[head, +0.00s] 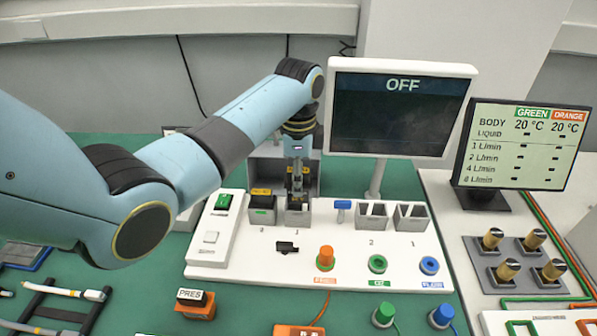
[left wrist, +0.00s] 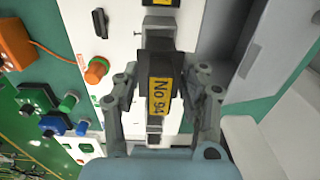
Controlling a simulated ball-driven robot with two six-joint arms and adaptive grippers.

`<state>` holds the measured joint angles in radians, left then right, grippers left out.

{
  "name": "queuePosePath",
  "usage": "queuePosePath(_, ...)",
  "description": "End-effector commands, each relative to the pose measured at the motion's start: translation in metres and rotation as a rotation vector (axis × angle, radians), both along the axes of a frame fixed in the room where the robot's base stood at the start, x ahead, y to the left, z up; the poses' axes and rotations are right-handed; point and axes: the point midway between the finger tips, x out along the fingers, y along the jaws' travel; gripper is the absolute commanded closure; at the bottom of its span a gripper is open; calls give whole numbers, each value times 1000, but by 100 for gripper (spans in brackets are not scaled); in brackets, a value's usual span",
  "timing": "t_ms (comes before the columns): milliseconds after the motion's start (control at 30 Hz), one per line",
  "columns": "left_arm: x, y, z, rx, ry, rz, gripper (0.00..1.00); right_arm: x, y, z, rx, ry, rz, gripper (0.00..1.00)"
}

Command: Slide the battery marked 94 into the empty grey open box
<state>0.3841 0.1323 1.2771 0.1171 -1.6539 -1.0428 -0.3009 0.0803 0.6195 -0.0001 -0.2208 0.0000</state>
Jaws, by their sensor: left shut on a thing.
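The battery marked 94 (left wrist: 160,85) is dark with a yellow "No 94" label. My left gripper (head: 297,190) is shut on it, one finger on each side in the left wrist view (left wrist: 160,100). The gripper points down over a grey open box (head: 297,217) on the white panel. The battery's far end lies at this box's mouth in the left wrist view (left wrist: 158,36); I cannot tell how deep it sits. In the head view the gripper hides most of the battery. My right gripper is not in view.
The box to the left holds another dark battery (head: 262,201) with an orange label. Two empty grey boxes (head: 372,216) (head: 411,217) stand to the right, past a blue switch (head: 342,210). A monitor (head: 400,110) reading OFF stands behind. Coloured knobs (head: 326,257) stand in front.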

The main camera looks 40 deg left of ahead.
Motion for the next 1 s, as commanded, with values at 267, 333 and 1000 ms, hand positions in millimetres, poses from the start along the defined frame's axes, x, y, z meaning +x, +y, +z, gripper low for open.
queuePosePath(267, 0, 0, -7, 1, -1, 0, 81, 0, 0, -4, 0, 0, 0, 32)
queuePosePath(333, 0, 0, -7, 1, -1, 0, 81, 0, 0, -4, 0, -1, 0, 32)
queuePosePath(1000, 0, 0, -6, 0, -1, 0, 81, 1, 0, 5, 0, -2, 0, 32)
